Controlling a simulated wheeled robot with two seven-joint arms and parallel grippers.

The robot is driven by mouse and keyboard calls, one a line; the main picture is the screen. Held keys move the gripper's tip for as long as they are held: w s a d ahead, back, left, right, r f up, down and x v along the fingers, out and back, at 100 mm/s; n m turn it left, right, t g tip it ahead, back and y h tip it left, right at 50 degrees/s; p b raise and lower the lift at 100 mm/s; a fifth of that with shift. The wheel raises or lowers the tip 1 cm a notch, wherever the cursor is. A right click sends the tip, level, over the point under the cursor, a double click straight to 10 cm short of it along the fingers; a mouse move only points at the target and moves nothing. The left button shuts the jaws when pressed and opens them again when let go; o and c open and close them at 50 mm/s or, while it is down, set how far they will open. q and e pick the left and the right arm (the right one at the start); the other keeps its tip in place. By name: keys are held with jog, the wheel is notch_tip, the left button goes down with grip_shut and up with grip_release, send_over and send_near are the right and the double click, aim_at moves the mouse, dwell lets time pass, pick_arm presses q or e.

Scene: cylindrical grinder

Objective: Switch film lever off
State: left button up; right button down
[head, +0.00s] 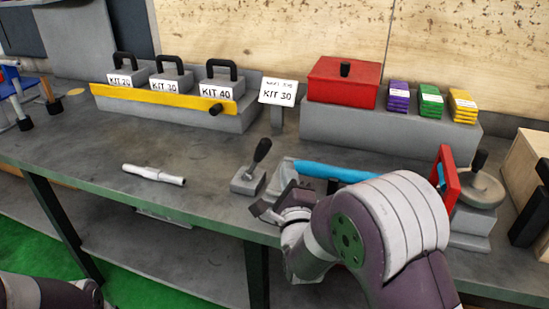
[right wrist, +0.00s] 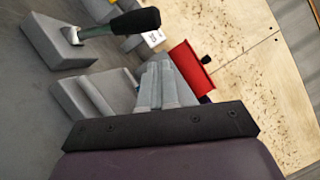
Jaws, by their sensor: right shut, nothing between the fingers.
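The film lever is a small grey block (head: 247,183) with a metal stem and a black handle (head: 262,150), leaning up and to the right in the head view. In the right wrist view its handle (right wrist: 135,22) shows at the top, and its block (right wrist: 52,40) at the upper left. My right gripper (head: 283,174) is just right of the lever, apart from it. Its fingers (right wrist: 158,80) are shut and empty in the right wrist view. My left gripper is out of view; only part of that arm shows at the lower left.
A grooved grey block (right wrist: 95,95) lies close beside my right fingers. A blue bar (head: 335,172) and a red upright part (head: 448,180) are behind my right arm. A white shaft (head: 153,175) lies left on the table. A red box (head: 343,82) stands behind.

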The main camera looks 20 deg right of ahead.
aim_at(265, 144)
jog(key=shift+w+a+r, duration=0.3)
jog(key=shift+w+a, duration=0.05)
jog(key=shift+w, duration=0.3)
jog(key=shift+w+a+r, duration=0.3)
jog(key=shift+w, duration=0.35)
jog(key=shift+w+a+r, duration=0.3)
jog(key=shift+w+a, duration=0.05)
jog(key=shift+w, duration=0.3)
jog(key=shift+w+a+r+n+g+y+p, duration=0.15)
jog(key=shift+w+a+r+n+g+p, duration=0.1)
jog(key=shift+a+r+n+p, duration=0.35)
jog(key=shift+w+a+r+n+g+y+p, duration=0.15)
jog(key=shift+w+a+r+n+g+p, duration=0.15)
jog(key=shift+n+p, duration=0.35)
jog(key=w+a+r+n+g+p, duration=0.1)
jog(key=w+a+n+g+p, duration=0.2)
jog(key=a+n+p, duration=0.3)
jog(key=shift+w+a+p, duration=0.4)
jog(key=shift+w+a, duration=0.15)
jog(key=shift+w, duration=0.35)
jog(key=shift+r, duration=0.1)
